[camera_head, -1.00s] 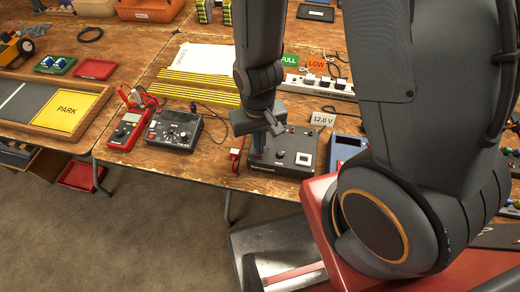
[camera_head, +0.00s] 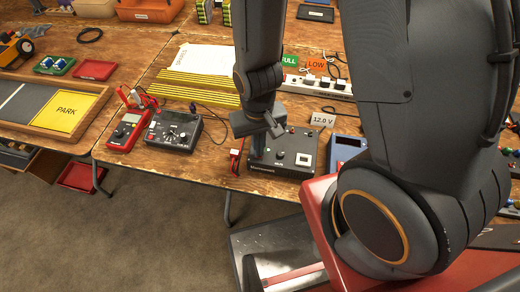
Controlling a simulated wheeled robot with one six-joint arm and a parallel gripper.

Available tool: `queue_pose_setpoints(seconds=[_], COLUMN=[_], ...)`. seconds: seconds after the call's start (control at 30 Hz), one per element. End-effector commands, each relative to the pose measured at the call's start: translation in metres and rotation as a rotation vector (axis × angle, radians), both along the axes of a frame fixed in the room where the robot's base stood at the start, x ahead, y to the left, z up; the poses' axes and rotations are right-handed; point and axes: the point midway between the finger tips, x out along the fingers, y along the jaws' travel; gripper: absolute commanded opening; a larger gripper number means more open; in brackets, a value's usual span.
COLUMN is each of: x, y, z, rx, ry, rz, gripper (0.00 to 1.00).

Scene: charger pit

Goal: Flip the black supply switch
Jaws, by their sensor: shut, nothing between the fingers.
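The black supply (camera_head: 283,170) is a dark box near the front edge of the wooden table, in the middle of the head view. Its top carries a white-framed switch (camera_head: 303,159) at the right and a small knob or lever (camera_head: 280,155) left of it. I cannot tell whether the fingertips touch the box, or which way the switch is set.
A black meter box (camera_head: 173,130) and a red multimeter (camera_head: 126,130) stand to the left. A blue box (camera_head: 346,147) and a 12.0 V card (camera_head: 322,119) are close on the right. A white power strip (camera_head: 320,86) lies behind. Red leads (camera_head: 236,157) run beside the supply's left side.

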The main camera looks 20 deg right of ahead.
Motion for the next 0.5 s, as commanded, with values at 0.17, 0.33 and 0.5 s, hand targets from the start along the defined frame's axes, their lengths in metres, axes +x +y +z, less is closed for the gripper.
queue_pose_setpoints(seconds=[0.17,0.33,0.5], x=[-0.001,-0.001,0.0], y=[0.0,0.0,0.0], z=[0.016,0.028,0.04], rx=[0.0,0.0,0.0], ry=[-0.001,-0.001,-0.001], rz=[0.0,0.0,0.0], gripper=[0.0,0.0,0.0])
